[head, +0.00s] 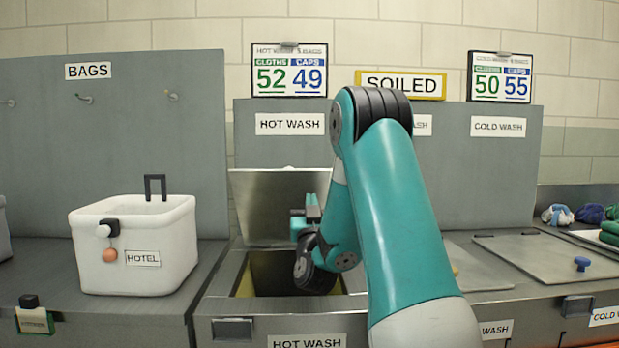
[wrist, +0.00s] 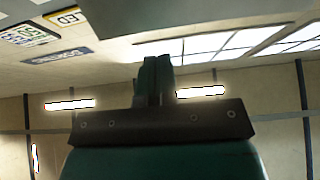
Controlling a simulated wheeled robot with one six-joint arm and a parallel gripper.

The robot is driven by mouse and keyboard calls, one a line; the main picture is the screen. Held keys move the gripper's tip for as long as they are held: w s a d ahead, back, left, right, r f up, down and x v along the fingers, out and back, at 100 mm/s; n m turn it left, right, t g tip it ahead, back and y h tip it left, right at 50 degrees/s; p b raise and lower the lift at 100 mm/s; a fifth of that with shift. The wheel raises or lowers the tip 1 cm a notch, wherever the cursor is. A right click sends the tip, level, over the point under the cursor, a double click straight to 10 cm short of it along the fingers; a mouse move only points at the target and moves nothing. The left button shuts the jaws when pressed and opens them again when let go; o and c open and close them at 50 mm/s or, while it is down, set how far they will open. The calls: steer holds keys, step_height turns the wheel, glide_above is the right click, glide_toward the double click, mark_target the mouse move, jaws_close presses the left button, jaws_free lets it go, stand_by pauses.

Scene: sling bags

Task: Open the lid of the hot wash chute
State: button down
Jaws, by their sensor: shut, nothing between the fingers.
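The lid of the hot wash chute (head: 262,205), a grey metal panel, stands raised, nearly upright, at the back of its opening. The chute opening (head: 262,272) below it is uncovered and shows a dark inside with yellowish walls. My gripper (head: 309,212) is in front of the lid's right part, above the opening. Whether it touches the lid cannot be told. In the wrist view its fingers (wrist: 155,80) are together, with nothing between them. My arm covers the right side of the opening and part of the lid.
A white hotel bin (head: 165,255) stands on the counter at the left. The cold wash lid (head: 545,256) with a blue knob (head: 582,263) lies shut at the right. Folded green cloths (head: 608,232) lie farther right. The wrist view shows mostly ceiling lights (wrist: 215,42) and wall.

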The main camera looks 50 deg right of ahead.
mark_target(309, 173)
steer(key=p+x, duration=0.2)
steer(key=x, duration=0.4)
steer(key=shift+w+d+r, duration=0.15)
steer(key=shift+w+r, duration=0.05)
steer(key=shift+r, duration=0.05)
steer(key=shift+w+d+r+p, duration=0.3)
steer(key=shift+w+d+p, duration=0.1)
steer(key=shift+d+p, duration=0.15)
steer(key=shift+a, duration=0.1)
steer(key=shift+r, duration=0.1)
